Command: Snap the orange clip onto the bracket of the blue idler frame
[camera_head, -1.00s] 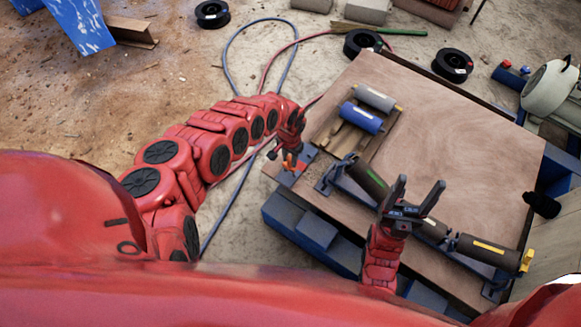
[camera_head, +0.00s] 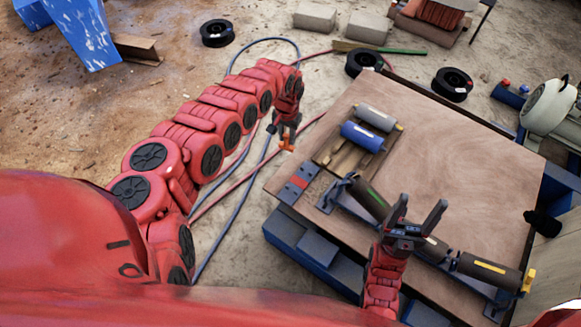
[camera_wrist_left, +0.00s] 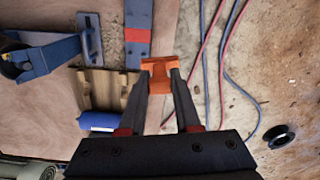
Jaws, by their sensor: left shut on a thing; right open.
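The orange clip (camera_head: 287,144) is held between the fingertips of my left gripper (camera_head: 285,133), just off the table's left edge in the head view. In the left wrist view the clip (camera_wrist_left: 161,76) shows between the two fingers. The blue idler frame (camera_head: 350,206) lies along the table's near side with dark rollers in it. Its left end bracket (camera_head: 333,192) stands to the lower right of the clip, apart from it. My right gripper (camera_head: 419,214) is open and empty over the frame's middle, hiding part of it.
A blue plate with a red patch (camera_head: 298,184) lies at the table's left corner. A wooden tray (camera_head: 334,157) holds a blue roller (camera_head: 362,137) and a grey roller (camera_head: 376,117). The table's middle (camera_head: 450,165) is clear. Red and blue cables (camera_head: 236,180) lie on the ground.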

